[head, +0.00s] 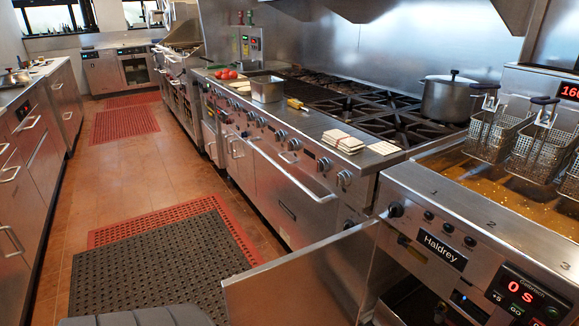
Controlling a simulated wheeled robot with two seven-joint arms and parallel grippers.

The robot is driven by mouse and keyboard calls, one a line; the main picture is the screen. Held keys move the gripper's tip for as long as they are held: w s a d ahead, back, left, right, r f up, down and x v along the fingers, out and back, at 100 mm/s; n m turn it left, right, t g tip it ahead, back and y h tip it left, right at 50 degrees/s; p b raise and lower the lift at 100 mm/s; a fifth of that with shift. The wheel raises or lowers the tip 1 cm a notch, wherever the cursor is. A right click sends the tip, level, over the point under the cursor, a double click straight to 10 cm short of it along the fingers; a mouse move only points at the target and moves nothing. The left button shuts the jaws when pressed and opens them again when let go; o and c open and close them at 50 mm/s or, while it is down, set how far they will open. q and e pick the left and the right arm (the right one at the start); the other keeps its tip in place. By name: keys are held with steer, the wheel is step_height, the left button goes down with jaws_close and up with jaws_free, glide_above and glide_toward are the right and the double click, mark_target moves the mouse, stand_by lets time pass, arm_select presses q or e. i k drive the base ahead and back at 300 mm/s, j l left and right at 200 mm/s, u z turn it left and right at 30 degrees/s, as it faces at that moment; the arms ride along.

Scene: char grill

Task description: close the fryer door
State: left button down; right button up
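The fryer (471,238) stands at the lower right, with a "Haidrey" label and a red "0 s" display on its front. Its steel door (305,277) is swung open and sticks out to the left into the aisle. The dark inside of the cabinet shows to the right of the door. The door's lower part is cut off by the picture's bottom edge. Neither of my grippers is in view.
Fry baskets (494,134) hang over the oil at right. A range (300,160) with a pot (449,98) adjoins the fryer. A dark mat (150,270) lies on the open aisle floor. Counters (35,145) line the left side.

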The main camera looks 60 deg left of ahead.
mark_target(322, 283)
steer(key=k+j, duration=0.15)
steer(key=j, duration=0.3)
steer(key=k+j+z, duration=0.1)
steer(key=j, duration=0.35)
steer(key=k+j+z, duration=0.1)
steer(key=j, duration=0.3)
steer(key=k+j, duration=0.3)
steer(key=k+j+z, duration=0.1)
steer(key=j, duration=0.45)
steer(key=k+j, duration=0.3)
steer(key=k+j+z, duration=0.1)
steer(key=j, duration=0.4)
steer(key=k+j, duration=0.3)
steer(key=i+z, duration=0.15)
steer(key=i+j, duration=0.05)
steer(key=i, duration=0.05)
